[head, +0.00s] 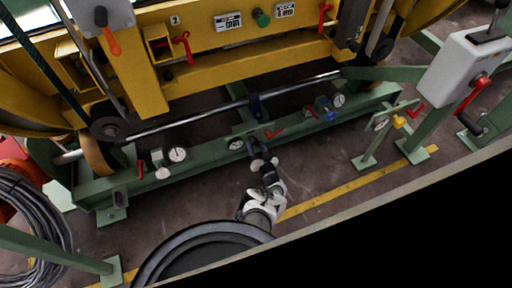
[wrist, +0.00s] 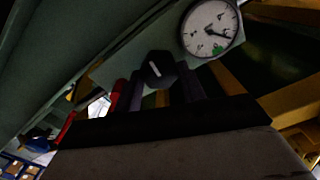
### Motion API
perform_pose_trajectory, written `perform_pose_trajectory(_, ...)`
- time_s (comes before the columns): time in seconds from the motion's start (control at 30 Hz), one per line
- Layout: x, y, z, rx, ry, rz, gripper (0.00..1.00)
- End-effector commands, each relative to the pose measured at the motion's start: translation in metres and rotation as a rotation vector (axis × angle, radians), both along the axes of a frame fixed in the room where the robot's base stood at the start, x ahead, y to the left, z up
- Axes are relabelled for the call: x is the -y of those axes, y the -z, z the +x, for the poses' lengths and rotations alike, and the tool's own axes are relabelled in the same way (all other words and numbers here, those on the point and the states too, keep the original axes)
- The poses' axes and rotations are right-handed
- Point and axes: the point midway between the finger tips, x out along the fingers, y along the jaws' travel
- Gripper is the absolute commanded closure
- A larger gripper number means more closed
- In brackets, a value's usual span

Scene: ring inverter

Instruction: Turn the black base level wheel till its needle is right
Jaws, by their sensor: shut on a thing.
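The black wheel (wrist: 160,68) with a white mark on its face shows in the wrist view, on a pale green plate (wrist: 118,62). My gripper (wrist: 163,88) is shut on it, with a dark finger at each side. Beside the wheel, up and to the right, is a round white gauge (wrist: 209,27). Its dark needle seems to point to the lower right, and a small green patch shows near the bottom of the dial. In the head view my gripper (head: 261,158) reaches the green base beam beside the gauge (head: 236,144) and mostly hides the wheel.
Other gauges stand along the beam, at left (head: 177,154) and right (head: 338,100). A blue valve (head: 325,108) and a red lever (head: 274,133) are right of my gripper. A steel rod (head: 190,120) runs behind. A yellow machine (head: 220,45) fills the back.

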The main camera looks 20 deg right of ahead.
Motion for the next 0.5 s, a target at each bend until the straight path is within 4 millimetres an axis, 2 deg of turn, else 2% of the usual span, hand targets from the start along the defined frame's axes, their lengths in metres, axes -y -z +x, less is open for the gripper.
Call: perform_pose_trajectory(0.5, 0.001, 0.0001, 0.0014, -0.016, -0.001, 0.459, 0.82)
